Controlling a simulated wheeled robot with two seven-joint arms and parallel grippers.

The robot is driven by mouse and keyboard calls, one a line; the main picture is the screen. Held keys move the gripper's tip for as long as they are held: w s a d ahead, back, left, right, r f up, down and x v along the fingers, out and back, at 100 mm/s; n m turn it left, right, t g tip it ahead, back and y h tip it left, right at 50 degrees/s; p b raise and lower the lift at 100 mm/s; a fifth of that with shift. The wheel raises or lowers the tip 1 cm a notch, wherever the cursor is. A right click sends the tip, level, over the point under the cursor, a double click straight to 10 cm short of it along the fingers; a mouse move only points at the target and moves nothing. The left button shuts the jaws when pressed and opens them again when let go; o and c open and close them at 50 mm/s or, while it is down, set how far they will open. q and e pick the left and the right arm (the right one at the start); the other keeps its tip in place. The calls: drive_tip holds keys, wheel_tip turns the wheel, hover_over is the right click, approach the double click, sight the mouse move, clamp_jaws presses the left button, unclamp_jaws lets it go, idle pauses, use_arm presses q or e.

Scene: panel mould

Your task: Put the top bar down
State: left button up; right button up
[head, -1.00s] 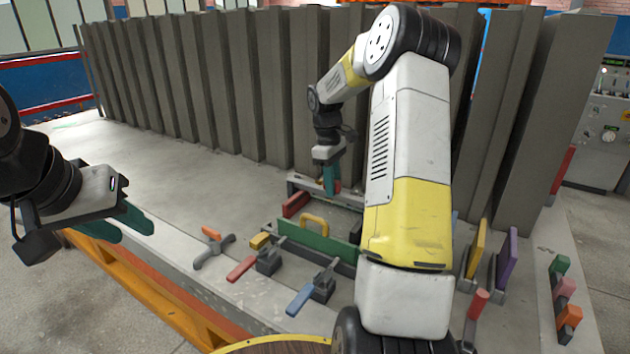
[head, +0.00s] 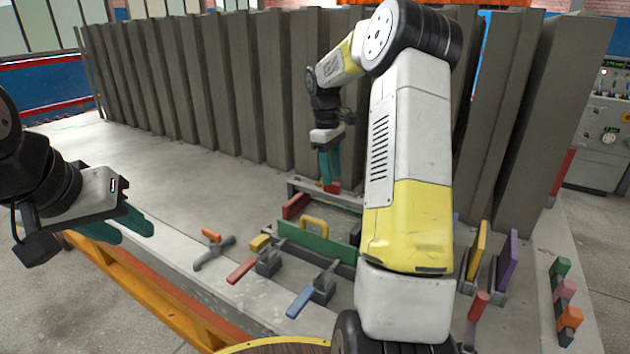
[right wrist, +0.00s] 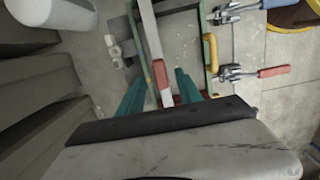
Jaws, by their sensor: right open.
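The top bar (head: 345,200), a grey bar with a red grip (head: 332,187), lies low at the far side of the small mould on the table. It also shows in the right wrist view (right wrist: 149,35), with its red grip (right wrist: 160,74). My right gripper (head: 329,172) is above the bar. In the right wrist view its two teal fingers (right wrist: 158,82) stand apart, one on each side of the red grip, and do not appear to press on it. My left gripper (head: 122,229) is at the left, empty, its two fingers apart. My right arm hides the bar's right part.
A green side panel (head: 305,239) with a yellow handle stands at the near side. Clamps with red (head: 242,270) and blue (head: 300,301) handles lie in front. Tall grey panels (head: 225,90) wall the back. The table's left part (head: 150,165) is clear.

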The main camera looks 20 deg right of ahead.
wheel_tip(320, 180, up, 7)
drive_tip(key=s+a+r+m+t, duration=0.3)
drive_tip(key=s+a+r, duration=0.45)
drive_tip(key=s, duration=0.45)
drive_tip(key=s+a+f+m+t+y, duration=0.1)
drive_tip(key=s+a+f+m+t, duration=0.1)
drive_tip(key=s, duration=0.6)
drive_tip(key=s+a+f+m+t+y, duration=0.1)
drive_tip(key=s+a, duration=0.3)
drive_tip(key=s, duration=0.4)
drive_tip(key=shift+s+a+f+m+t+y, duration=0.15)
drive_tip(key=shift+a+f+m+t+y, duration=0.35)
drive_tip(key=shift+m, duration=0.4)
drive_tip(key=shift+s+d+r, duration=0.1)
drive_tip(key=shift+r, duration=0.05)
